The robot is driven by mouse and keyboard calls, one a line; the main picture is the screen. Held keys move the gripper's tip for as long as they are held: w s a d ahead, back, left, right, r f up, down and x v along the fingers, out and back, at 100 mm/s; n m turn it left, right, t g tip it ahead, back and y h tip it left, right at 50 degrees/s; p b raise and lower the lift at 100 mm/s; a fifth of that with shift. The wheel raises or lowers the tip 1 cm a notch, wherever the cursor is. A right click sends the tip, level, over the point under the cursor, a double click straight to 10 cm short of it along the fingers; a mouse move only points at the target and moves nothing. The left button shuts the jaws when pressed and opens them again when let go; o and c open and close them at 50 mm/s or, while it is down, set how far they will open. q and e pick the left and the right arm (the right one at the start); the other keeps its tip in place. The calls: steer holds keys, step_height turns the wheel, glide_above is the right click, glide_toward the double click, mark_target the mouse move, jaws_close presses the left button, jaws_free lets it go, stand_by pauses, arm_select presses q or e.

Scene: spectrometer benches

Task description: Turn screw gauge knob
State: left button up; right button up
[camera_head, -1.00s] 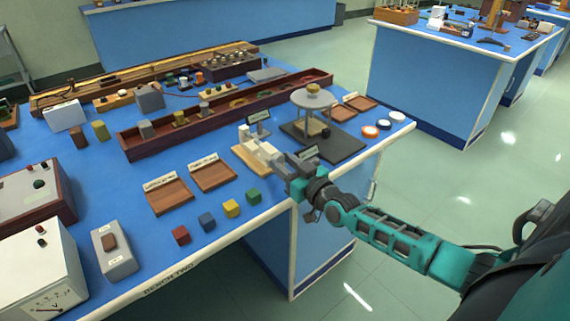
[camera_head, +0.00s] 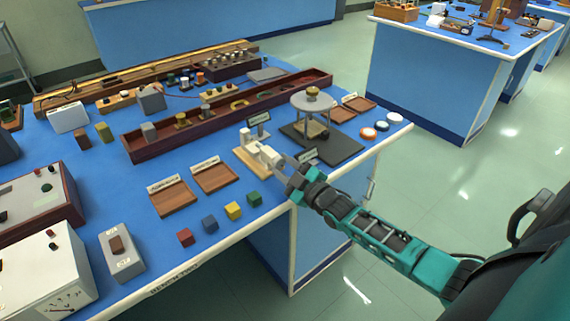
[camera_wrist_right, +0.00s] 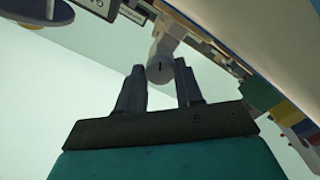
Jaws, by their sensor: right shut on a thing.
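The screw gauge (camera_head: 262,152) is a pale grey-white instrument on a light wooden base (camera_head: 243,160) near the front right of the blue bench. Its knob end points toward my right arm. My right gripper (camera_head: 283,167) reaches it from the right, at the bench's front edge. In the right wrist view the rounded pale grey knob (camera_wrist_right: 160,68), with a dark mark on its end, sits between the two dark fingertips of my right gripper (camera_wrist_right: 159,77). The gripper is shut on the knob. My left gripper is not in view.
Wooden trays (camera_head: 173,197) and several coloured cubes (camera_head: 233,211) lie left of the gauge. A dark board (camera_head: 338,150) with a round-topped stand (camera_head: 312,101) is behind my gripper. A small sign (camera_head: 307,155) stands close to it. Coloured discs (camera_head: 368,133) lie at right.

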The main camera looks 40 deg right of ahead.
steer(key=n, duration=0.4)
steer(key=shift+n, duration=0.3)
steer(key=n, duration=0.4)
steer(key=shift+f+n+b, duration=0.1)
steer(key=shift+n+b, duration=0.2)
steer(key=shift+b, duration=0.05)
steer(key=n+b, duration=0.2)
steer(key=n, duration=0.2)
steer(key=n+b, duration=0.2)
steer(key=n, duration=0.4)
steer(key=shift+b, duration=0.35)
steer(key=shift+n+b, duration=0.45)
steer(key=shift+n, duration=0.45)
steer(key=n+b, duration=0.1)
steer(key=n, duration=0.1)
steer(key=shift+n, duration=0.3)
steer(key=n+b, duration=0.1)
steer(key=n, duration=0.1)
steer(key=shift+n, duration=0.3)
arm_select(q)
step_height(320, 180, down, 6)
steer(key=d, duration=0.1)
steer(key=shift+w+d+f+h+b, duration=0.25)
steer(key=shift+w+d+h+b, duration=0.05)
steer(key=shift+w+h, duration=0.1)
arm_select(e)
steer(key=shift+n, duration=1.9)
